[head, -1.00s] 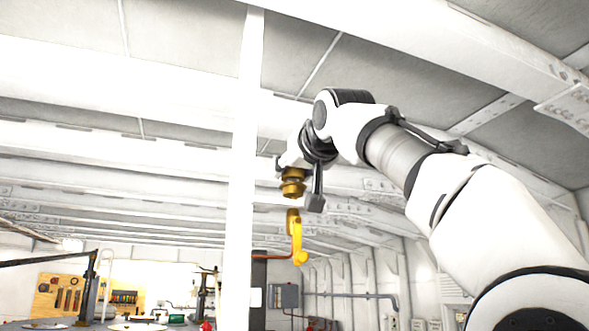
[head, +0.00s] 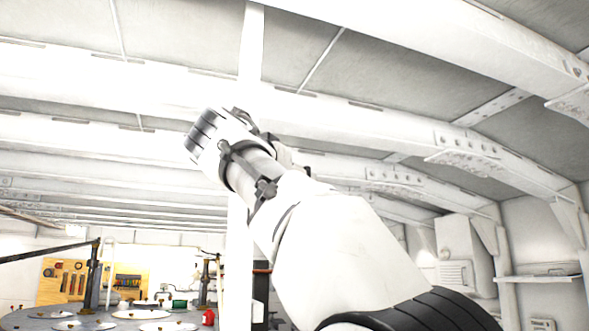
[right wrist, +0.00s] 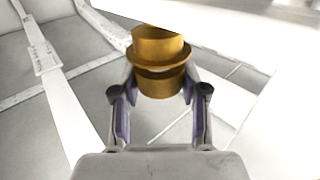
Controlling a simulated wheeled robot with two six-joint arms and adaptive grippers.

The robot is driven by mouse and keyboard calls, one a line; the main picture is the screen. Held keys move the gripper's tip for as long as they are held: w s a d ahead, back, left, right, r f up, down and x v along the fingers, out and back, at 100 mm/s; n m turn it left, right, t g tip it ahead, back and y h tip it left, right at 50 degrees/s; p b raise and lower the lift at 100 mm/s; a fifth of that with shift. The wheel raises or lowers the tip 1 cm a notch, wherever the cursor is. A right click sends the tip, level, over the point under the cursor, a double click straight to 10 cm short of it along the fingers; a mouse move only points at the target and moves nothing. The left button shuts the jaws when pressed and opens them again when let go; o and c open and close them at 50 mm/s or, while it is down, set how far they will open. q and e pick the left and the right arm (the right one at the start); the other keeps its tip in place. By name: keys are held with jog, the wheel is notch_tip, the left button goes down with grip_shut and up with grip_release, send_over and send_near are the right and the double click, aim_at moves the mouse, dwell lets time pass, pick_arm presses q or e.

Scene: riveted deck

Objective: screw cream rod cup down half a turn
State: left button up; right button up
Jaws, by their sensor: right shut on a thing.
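A brass-coloured, stepped cup with a flange (right wrist: 160,50) is at the upper middle of the right wrist view. Its top meets a pale part along the top edge; I cannot tell if that is the cream rod. My right gripper (right wrist: 160,86) is shut on the cup's lower part, one finger on each side. In the head view my right arm hides the gripper and cup. My left gripper is in neither view.
A white post (head: 236,215) stands behind my right arm. White beams (head: 400,115) cross the ceiling close above. A round workbench with discs (head: 110,318), a tool board (head: 85,282) and a red item (head: 208,317) are at lower left.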

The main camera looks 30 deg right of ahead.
jog(key=shift+m+g+h, duration=0.3)
jog(key=shift+g, duration=0.1)
jog(key=o, duration=1.2)
jog(key=shift+d, duration=0.1)
jog(key=shift+c, duration=0.2)
jog(key=shift+w+d+f, duration=0.1)
jog(key=shift+w, duration=0.05)
